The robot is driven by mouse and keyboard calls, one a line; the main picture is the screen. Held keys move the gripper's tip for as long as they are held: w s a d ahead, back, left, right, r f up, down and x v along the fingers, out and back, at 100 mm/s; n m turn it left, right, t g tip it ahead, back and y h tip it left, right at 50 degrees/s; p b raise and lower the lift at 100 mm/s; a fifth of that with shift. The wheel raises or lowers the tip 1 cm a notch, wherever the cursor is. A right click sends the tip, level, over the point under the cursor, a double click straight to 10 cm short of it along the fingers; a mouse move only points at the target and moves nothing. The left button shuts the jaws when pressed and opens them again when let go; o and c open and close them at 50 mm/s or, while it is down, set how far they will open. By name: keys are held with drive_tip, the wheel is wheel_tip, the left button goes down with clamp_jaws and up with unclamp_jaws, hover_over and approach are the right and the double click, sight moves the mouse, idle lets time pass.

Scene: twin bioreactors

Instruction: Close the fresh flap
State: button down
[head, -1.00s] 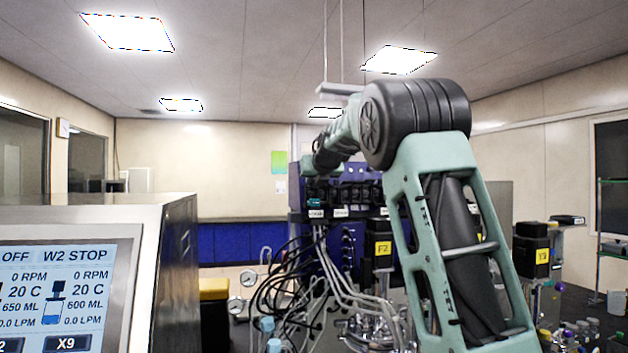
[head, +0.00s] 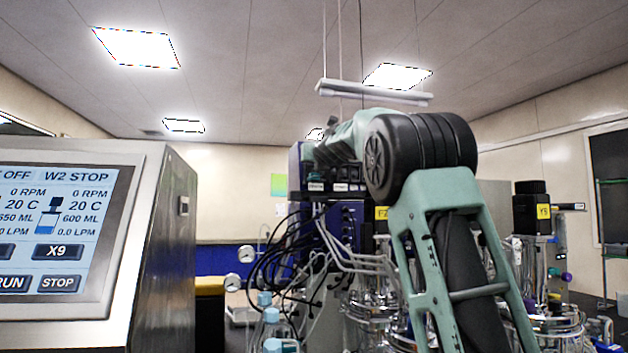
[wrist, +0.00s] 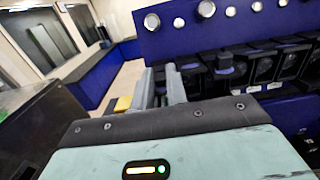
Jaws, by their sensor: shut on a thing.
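A row of black pump heads (wrist: 265,68) with dark covers runs along the blue front of the reactor tower in the wrist view. The row also shows in the head view (head: 340,172), partly behind my arm. My gripper (wrist: 161,84) has two grey fingers, upright in the wrist view, at the left end of this row. The fingers are close together, with a narrow gap, and shut on a thin part there, which I take as the fresh flap. The held part is mostly hidden, and I cannot tell the flap's angle. My gripper is hidden behind my arm in the head view.
A steel control console with a screen (head: 62,225) stands close on the left. Black cables and tubes (head: 290,250) hang below the tower. Glass vessels with steel lids (head: 375,310) stand in front. Round knobs (wrist: 206,9) line the tower above the pumps.

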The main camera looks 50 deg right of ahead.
drive_tip(key=shift+f+t+h+b, duration=0.9)
drive_tip(key=shift+f+t+b, duration=0.4)
drive_tip(key=shift+b, duration=4.9)
drive_tip(key=shift+r+t+b, duration=0.1)
drive_tip(key=shift+t+b, duration=0.4)
drive_tip(key=shift+b, duration=0.65)
drive_tip(key=shift+r+t+h+b, duration=0.25)
drive_tip(key=shift+t+b, duration=0.35)
drive_tip(key=shift+b, duration=0.75)
